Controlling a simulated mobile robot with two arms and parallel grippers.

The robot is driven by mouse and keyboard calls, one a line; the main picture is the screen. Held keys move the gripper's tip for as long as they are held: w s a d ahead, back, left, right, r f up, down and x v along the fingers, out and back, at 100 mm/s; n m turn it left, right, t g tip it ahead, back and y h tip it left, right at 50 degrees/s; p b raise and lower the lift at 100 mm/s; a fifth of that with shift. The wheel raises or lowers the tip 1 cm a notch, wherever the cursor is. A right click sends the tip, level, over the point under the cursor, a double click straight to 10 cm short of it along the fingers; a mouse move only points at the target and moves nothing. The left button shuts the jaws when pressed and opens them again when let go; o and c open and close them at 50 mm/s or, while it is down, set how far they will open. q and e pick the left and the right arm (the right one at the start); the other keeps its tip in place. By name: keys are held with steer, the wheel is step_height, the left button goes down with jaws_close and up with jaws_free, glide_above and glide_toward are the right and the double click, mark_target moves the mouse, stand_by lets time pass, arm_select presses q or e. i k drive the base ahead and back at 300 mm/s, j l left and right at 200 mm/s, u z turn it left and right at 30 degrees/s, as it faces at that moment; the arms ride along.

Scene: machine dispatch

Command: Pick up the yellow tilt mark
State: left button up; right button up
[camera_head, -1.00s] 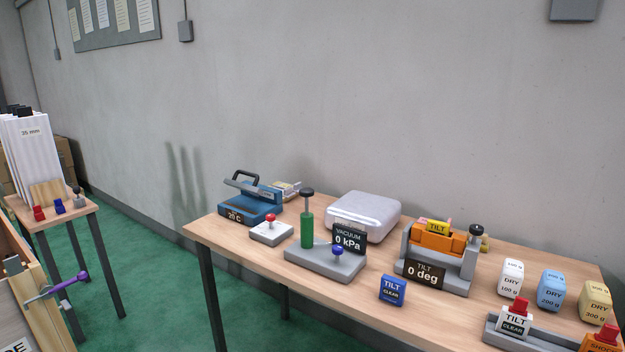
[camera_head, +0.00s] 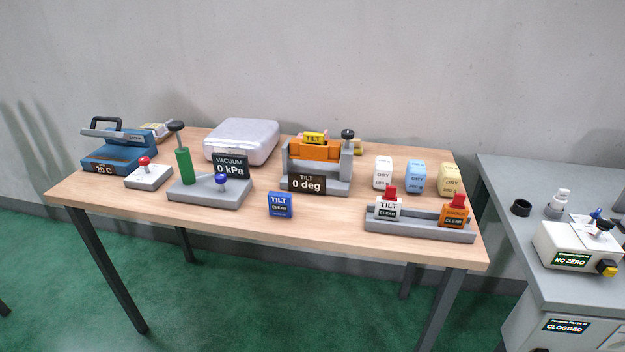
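The yellow tilt mark (camera_head: 314,138), a small block lettered TILT, sits on top of the orange part (camera_head: 314,151) of the grey tilt stand (camera_head: 338,172). The stand's dark display (camera_head: 307,184) reads TILT 0 deg, and a black knob (camera_head: 347,134) stands at its right. A blue block (camera_head: 280,205) lettered TILT CLEAR stands on the table in front of the stand. A white block (camera_head: 388,207) lettered TILT CLEAR and an orange block (camera_head: 454,215) stand in a grey rack (camera_head: 420,231) at the front right. Neither of my grippers is in view.
On the wooden table (camera_head: 330,225) stand a vacuum pump (camera_head: 209,191), a red-knobbed box (camera_head: 148,177), a blue press (camera_head: 118,155), a silver case (camera_head: 242,141) and white, blue and yellow weights (camera_head: 416,177). A grey bench (camera_head: 530,235) stands at the right. The table's front strip is mostly clear.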

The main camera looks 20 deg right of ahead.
mark_target(318, 139)
steer(key=i+j+z, duration=0.35)
steer(key=i, duration=0.15)
steer(key=i+j+z, duration=0.25)
steer(key=i+z, duration=0.15)
steer(key=i, duration=0.05)
